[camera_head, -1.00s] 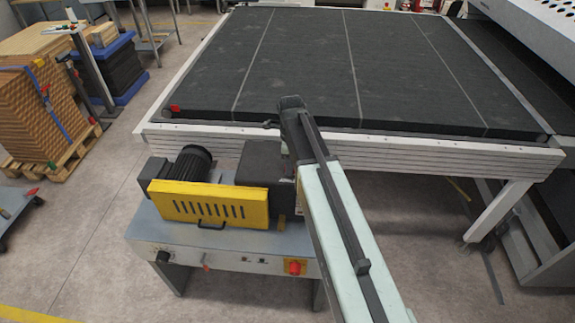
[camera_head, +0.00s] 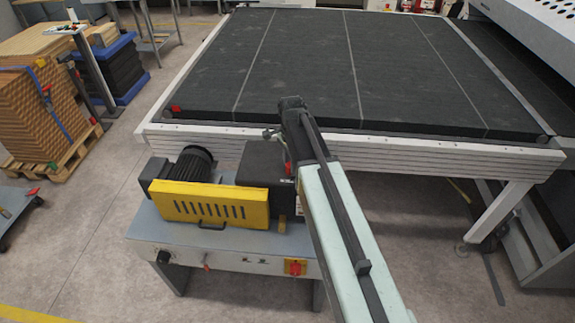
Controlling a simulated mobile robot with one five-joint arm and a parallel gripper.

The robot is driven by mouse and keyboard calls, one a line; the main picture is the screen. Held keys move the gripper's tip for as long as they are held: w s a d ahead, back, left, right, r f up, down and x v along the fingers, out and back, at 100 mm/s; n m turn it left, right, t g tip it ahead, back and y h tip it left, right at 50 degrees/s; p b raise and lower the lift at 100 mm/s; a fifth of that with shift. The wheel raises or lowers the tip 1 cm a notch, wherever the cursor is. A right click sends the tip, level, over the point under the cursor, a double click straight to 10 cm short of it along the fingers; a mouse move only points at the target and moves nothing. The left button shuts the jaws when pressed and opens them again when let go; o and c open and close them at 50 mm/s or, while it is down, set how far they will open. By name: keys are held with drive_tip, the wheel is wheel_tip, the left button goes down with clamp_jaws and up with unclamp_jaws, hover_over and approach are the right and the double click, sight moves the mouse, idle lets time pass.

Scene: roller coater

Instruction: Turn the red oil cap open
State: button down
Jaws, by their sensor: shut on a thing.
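My arm reaches over the machine from the lower right and bends down at its far end. My gripper (camera_head: 270,133) is mostly hidden behind this bend; only a small dark part shows at its left. A thin red sliver, which looks like the red oil cap (camera_head: 288,165), shows at the left edge of my arm, beside the black box. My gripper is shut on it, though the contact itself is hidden. The black box (camera_head: 262,163) sits at the right end of the yellow guard (camera_head: 208,204). How far the cap is turned cannot be seen.
A black motor (camera_head: 195,163) stands behind the yellow guard on a grey bench (camera_head: 230,245) with a red switch (camera_head: 295,267). Behind runs a wide dark conveyor bed (camera_head: 300,60) with a white frame rail (camera_head: 420,155). A loaded pallet (camera_head: 60,150) stands left. The floor between is clear.

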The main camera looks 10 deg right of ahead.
drive_tip(key=n, duration=0.4)
drive_tip(key=shift+w+d+n, duration=0.15)
drive_tip(key=shift+w+n, duration=0.05)
drive_tip(key=shift+n, duration=0.1)
drive_tip(key=n, duration=0.3)
drive_tip(key=shift+n, duration=0.3)
drive_tip(key=n, duration=0.4)
drive_tip(key=shift+n, duration=0.3)
drive_tip(key=n, duration=0.3)
drive_tip(key=shift+n, duration=0.3)
drive_tip(key=n, duration=0.4)
drive_tip(key=shift+n, duration=0.3)
drive_tip(key=n, duration=0.3)
drive_tip(key=shift+n, duration=0.3)
drive_tip(key=n, duration=0.3)
drive_tip(key=shift+n, duration=2)
